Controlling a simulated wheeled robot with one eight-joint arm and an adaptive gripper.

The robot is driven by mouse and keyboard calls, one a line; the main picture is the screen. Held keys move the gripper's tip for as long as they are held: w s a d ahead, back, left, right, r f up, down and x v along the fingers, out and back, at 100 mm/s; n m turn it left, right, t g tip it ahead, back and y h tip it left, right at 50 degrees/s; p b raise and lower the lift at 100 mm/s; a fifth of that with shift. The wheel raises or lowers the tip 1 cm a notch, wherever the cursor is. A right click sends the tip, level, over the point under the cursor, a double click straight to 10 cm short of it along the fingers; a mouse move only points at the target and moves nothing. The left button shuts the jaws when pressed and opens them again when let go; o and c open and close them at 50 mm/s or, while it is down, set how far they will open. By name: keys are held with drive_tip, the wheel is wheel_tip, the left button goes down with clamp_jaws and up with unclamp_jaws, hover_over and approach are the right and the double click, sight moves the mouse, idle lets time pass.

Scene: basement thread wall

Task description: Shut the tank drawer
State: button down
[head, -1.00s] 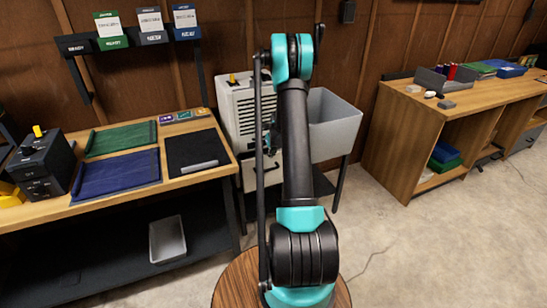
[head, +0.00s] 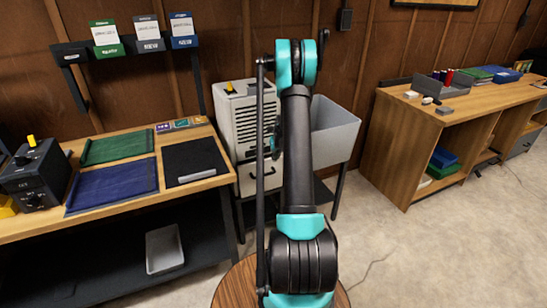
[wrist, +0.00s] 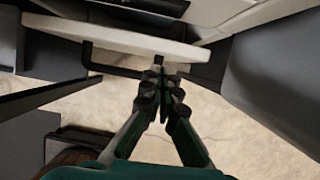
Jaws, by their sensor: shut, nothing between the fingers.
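The tank drawer (head: 261,178) is the pale lower front of the white slatted machine (head: 248,120) left of my arm in the head view. In the wrist view the drawer's pale front panel (wrist: 115,35) crosses the top, standing out from the machine body with a dark gap behind part of it. My gripper (wrist: 158,72) is shut and empty, its fingertips just below the panel's lower edge; I cannot tell whether they touch it. In the head view my arm hides the gripper and part of the machine.
A grey bin (head: 333,130) stands right of the machine. A workbench (head: 212,182) with green and blue mats is close on the left. A wooden shelf unit (head: 395,150) stands to the right, with clear concrete floor in front of it.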

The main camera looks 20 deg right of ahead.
sight(268, 167)
drive_tip(key=v, duration=0.8)
drive_tip(key=c, duration=2.1)
unclamp_jaws()
drive_tip(key=shift+s+r, duration=0.1)
drive_tip(key=shift+r, duration=0.1)
drive_tip(key=o, duration=0.5)
drive_tip(key=shift+a+r+n, duration=0.15)
drive_tip(key=shift+a+n, duration=0.1)
drive_tip(key=shift+n, duration=0.65)
drive_tip(key=shift+o, duration=0.3)
drive_tip(key=shift+w+a+r+n+g, duration=0.1)
drive_tip(key=shift+w+a+n+g, duration=0.15)
drive_tip(key=shift+n, duration=0.75)
drive_tip(key=w+f+n, duration=0.1)
drive_tip(key=f+n, duration=0.3)
drive_tip(key=f, duration=0.1)
drive_tip(key=w+a+f+n+g, duration=0.1)
drive_tip(key=w+f+n, duration=0.1)
drive_tip(key=f+n, duration=0.3)
drive_tip(key=w+a+f+n, duration=0.1)
drive_tip(key=f+n, duration=0.4)
drive_tip(key=shift+w+a+g, duration=0.25)
drive_tip(key=shift+w+g, duration=0.1)
drive_tip(key=shift+c, duration=0.2)
